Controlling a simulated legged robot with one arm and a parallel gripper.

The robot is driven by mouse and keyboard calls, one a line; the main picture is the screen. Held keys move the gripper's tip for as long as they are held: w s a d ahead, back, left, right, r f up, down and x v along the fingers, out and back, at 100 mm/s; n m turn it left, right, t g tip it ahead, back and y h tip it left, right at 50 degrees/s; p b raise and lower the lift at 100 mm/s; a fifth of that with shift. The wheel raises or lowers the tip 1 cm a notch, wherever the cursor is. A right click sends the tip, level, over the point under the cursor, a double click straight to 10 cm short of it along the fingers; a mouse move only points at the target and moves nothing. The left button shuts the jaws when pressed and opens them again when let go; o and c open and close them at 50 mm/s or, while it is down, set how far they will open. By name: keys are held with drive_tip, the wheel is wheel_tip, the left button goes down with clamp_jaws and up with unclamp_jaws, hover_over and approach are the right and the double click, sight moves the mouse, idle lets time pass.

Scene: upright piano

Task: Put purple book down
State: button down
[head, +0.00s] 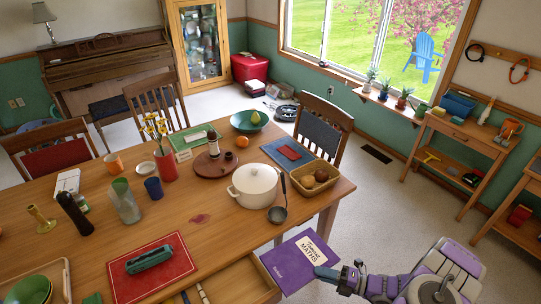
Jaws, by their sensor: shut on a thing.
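The purple book (293,264), with "MATHS" on its cover, is in the lower middle of the head view. My gripper (327,273) is shut on its lower right edge. The book is held out beside the wooden table's (225,240) near right edge, next to an open drawer (238,283). From this angle I cannot tell whether the book touches the table or drawer. The fingertips are partly hidden at the book's edge.
A white pot (254,186), a ladle (278,213) and a basket (314,178) stand near the table's right end. A red mat (152,270) carries a green object. Bare tabletop lies between pot and mat. Open floor (400,225) lies to the right.

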drive_tip(key=shift+m+t, duration=0.4)
drive_tip(key=shift+t, duration=0.3)
drive_tip(key=w+r, duration=0.2)
drive_tip(key=w+d+r, duration=0.1)
drive_tip(key=w+r, duration=0.1)
drive_tip(key=r, duration=0.1)
drive_tip(key=shift+w+r, duration=0.1)
drive_tip(key=shift+w, duration=0.05)
drive_tip(key=w+a+r+m+t+h, duration=0.1)
drive_tip(key=w+r+m+t+h, duration=0.2)
drive_tip(key=r, duration=0.6)
drive_tip(key=w+a+r+m+t+h, duration=0.2)
drive_tip(key=w+r+m+t+h, duration=0.2)
drive_tip(key=r, duration=0.5)
drive_tip(key=shift+w+a+r+m+t+h, duration=0.15)
drive_tip(key=shift+w+a+m+t+h, duration=0.15)
drive_tip(key=shift+w+t+h, duration=0.4)
drive_tip(key=shift+s, duration=0.2)
